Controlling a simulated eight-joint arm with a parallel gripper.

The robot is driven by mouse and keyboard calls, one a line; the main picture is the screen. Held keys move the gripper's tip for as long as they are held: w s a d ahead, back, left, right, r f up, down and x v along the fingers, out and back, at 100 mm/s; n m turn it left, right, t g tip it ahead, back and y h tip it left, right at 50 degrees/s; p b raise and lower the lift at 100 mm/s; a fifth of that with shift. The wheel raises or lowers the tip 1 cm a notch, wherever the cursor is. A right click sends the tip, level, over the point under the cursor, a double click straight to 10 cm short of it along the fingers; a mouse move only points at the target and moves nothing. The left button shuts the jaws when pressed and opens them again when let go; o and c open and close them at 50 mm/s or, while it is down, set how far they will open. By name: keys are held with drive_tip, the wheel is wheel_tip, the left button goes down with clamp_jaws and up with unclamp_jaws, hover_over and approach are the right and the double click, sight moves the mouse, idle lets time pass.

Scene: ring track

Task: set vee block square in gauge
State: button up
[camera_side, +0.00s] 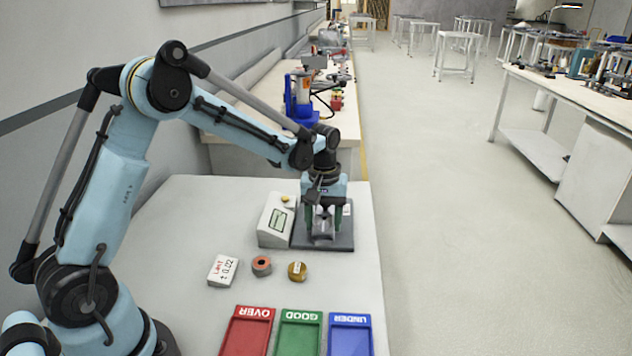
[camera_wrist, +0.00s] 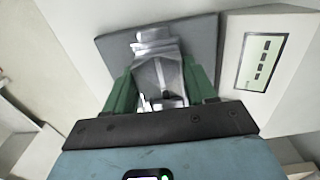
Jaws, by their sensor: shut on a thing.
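The vee block (camera_wrist: 160,78) is a grey metal piece with a V-shaped channel. It sits between the green fingers of my gripper (camera_wrist: 160,90) in the wrist view, and the gripper is shut on it. In the side view my gripper (camera_side: 323,226) points down over the dark base plate (camera_side: 328,244) of the gauge, with the block mostly hidden between the fingers. The gauge's pale housing with a green display (camera_side: 277,219) stands at the plate's left. It also shows at the right in the wrist view (camera_wrist: 262,62). I cannot tell whether the block touches the plate or is square.
A white limit card (camera_side: 223,270), a reddish ring (camera_side: 262,266) and a brass-coloured disc (camera_side: 297,271) lie in front of the gauge. Red OVER (camera_side: 247,333), green GOOD (camera_side: 299,334) and blue UNDER (camera_side: 350,336) trays stand along the front. The table's left part is clear.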

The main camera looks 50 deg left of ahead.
sight(323, 225)
drive_tip(key=shift+f, duration=0.1)
drive_tip(key=o, duration=1.5)
drive_tip(key=shift+c, duration=0.2)
wheel_tip(323, 225, up, 12)
drive_tip(key=s+d+m+t, duration=0.3)
drive_tip(key=s+m, duration=0.1)
drive_tip(key=s, duration=0.4)
drive_tip(key=s+d+m+t, duration=0.3)
drive_tip(key=s+m+t, duration=0.1)
drive_tip(key=s, duration=0.4)
drive_tip(key=shift+f+m, duration=0.2)
drive_tip(key=shift+m, duration=0.3)
